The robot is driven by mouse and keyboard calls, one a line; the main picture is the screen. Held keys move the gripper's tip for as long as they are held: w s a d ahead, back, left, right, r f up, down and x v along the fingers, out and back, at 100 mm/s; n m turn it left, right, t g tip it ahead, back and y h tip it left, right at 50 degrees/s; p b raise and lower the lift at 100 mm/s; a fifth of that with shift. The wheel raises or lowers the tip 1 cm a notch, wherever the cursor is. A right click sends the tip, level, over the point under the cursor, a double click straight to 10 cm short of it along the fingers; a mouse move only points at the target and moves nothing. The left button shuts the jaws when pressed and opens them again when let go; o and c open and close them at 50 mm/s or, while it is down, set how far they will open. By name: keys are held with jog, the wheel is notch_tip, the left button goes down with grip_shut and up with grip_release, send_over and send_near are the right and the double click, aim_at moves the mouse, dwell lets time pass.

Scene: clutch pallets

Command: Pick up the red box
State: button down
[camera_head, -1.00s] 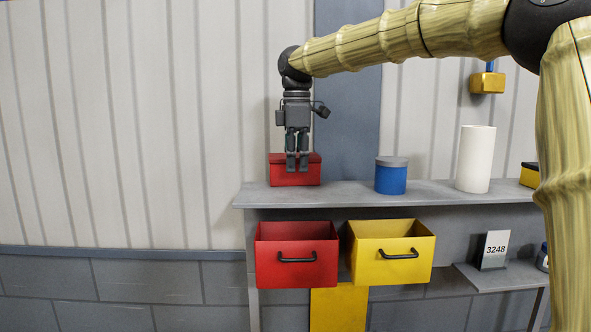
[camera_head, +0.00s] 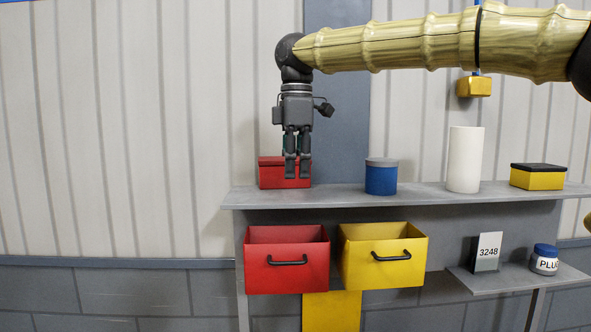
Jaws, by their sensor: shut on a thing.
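The red box (camera_head: 269,176) sits on the left end of the grey shelf (camera_head: 340,197). It is a small box with a red lid, and my gripper hides part of its front and right side. My gripper (camera_head: 297,171) points straight down at the box, its two fingers close together in front of it in this view. The fingers are shut on the box, though the contact itself is hard to see. The box appears to rest on the shelf, level.
A blue can (camera_head: 381,180), a white cylinder (camera_head: 465,160) and a yellow box with a dark lid (camera_head: 537,178) stand to the right on the shelf. Below hang an open red drawer (camera_head: 287,279) and an open yellow drawer (camera_head: 384,272). A 3248 card (camera_head: 488,250) and a jar (camera_head: 544,262) sit lower right.

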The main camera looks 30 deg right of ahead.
jog(key=s, duration=0.1)
jog(key=s+b, duration=0.1)
jog(key=shift+s+a+r, duration=0.15)
jog(key=shift+s+a, duration=0.2)
jog(key=shift+s, duration=0.05)
jog(key=shift+c, duration=2.2)
grip_release()
